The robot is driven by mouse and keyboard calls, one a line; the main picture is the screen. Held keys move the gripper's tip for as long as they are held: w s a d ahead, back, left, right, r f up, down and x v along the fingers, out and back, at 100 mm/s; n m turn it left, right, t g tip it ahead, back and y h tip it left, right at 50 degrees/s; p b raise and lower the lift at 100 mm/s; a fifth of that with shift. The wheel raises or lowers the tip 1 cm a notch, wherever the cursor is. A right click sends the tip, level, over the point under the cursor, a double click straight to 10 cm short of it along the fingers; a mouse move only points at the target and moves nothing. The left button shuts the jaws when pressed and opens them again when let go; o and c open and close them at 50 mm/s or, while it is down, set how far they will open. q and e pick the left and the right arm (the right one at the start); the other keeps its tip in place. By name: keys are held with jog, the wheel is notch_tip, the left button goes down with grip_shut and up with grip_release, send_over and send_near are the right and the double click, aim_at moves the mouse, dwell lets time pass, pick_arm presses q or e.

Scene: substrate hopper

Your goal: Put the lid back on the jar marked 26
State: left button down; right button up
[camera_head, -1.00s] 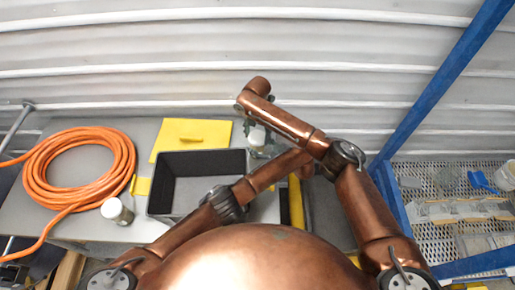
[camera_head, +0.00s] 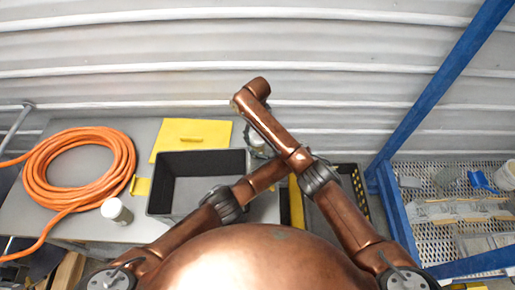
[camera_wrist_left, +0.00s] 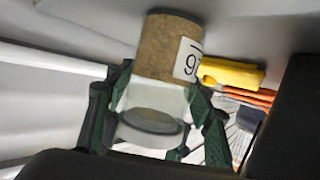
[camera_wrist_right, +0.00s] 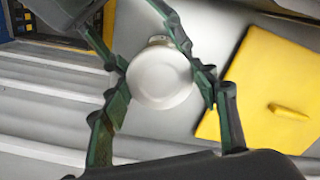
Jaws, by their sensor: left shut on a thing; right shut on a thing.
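A clear jar (camera_wrist_left: 150,107) with brown contents and a white label is held between the fingers of my left gripper (camera_wrist_left: 155,128) in the left wrist view. The label is partly cut off; one digit shows, like a 9 or an upturned 6. My right gripper (camera_wrist_right: 160,90) is shut on a round white lid (camera_wrist_right: 160,76) in the right wrist view. In the head view the right gripper (camera_head: 258,140) is mostly behind my right arm, near the table's back edge. The left gripper is hidden there. I cannot tell the gap between lid and jar.
A dark grey bin (camera_head: 163,207) stands mid-table. A yellow plate (camera_head: 175,137) with a handle lies behind it. An orange hose coil (camera_head: 40,190) and a small white-lidded jar (camera_head: 116,212) are at left. A blue post (camera_head: 440,90) and mesh rack (camera_head: 440,238) stand at right.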

pick_arm(q)
jog(key=shift+a+f, duration=0.1)
pick_arm(e)
jog(key=m, duration=0.4)
jog(key=shift+f+m, duration=0.1)
jog(key=shift+m, duration=0.2)
jog(key=m, duration=0.4)
jog(key=shift+m, duration=0.4)
jog(key=m, duration=0.4)
jog(key=shift+m, duration=0.3)
jog(key=m, duration=0.4)
jog(key=shift+m, duration=0.3)
jog(key=o, duration=1.3)
jog(key=shift+r, duration=2.35)
